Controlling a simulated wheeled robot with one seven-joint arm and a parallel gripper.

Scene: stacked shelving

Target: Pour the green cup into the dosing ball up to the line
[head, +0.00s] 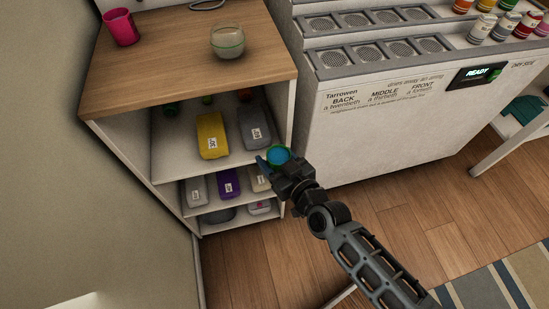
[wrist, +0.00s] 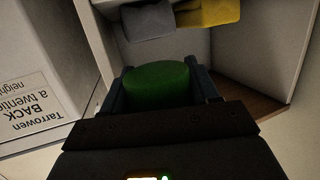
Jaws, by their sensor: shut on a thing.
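The green cup (head: 279,155) is in my gripper (head: 271,164), out in front of the shelving unit; blue contents show in its top in the head view. In the wrist view the green cup (wrist: 157,84) sits between the two fingers of my gripper (wrist: 160,88), which are shut on it. The dosing ball (head: 228,42), a clear round vessel with a green line around it, stands on the wooden top of the shelving unit. My gripper is lower than the dosing ball and to its right in the head view.
A pink cup (head: 121,27) stands at the left of the wooden top (head: 170,55). Yellow (head: 212,135) and grey (head: 257,127) labelled packages lie on the shelf below. A white machine (head: 400,120) stands right of the unit. The front of the wooden top is clear.

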